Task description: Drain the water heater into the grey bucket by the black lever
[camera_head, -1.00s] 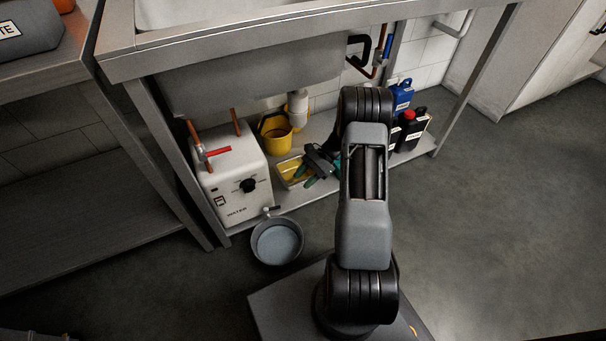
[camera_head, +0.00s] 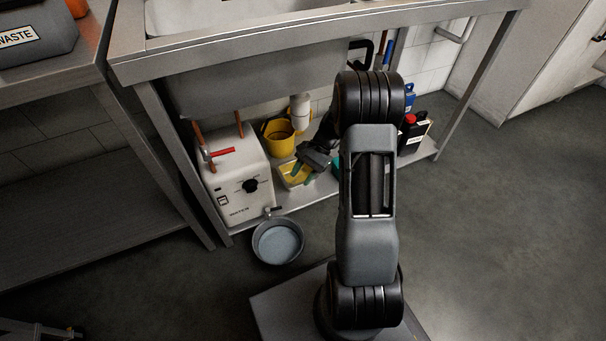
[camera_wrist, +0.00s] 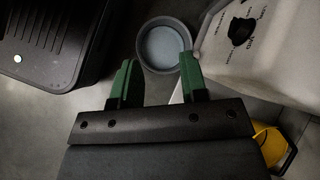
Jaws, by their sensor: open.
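The white water heater (camera_head: 234,176) stands under the sink at the left end of the low shelf. On its front is a black knob (camera_head: 250,185), which also shows in the wrist view (camera_wrist: 241,29). A red-handled valve (camera_head: 221,153) is on its pipe. A small tap (camera_head: 270,211) juts from its lower front; its lever's colour is hard to tell. The grey bucket (camera_head: 278,262) stands on the floor below the tap. My gripper (camera_wrist: 157,65) is open and empty, its green fingertips pointing towards the bucket in the wrist view. In the head view it is right of the heater.
A yellow bucket (camera_head: 279,138) and a yellow tray (camera_head: 292,180) are on the shelf, close to my gripper. Dark bottles (camera_head: 411,135) stand further right. The sink bench's legs (camera_head: 174,160) flank the shelf. The floor right of my base is clear.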

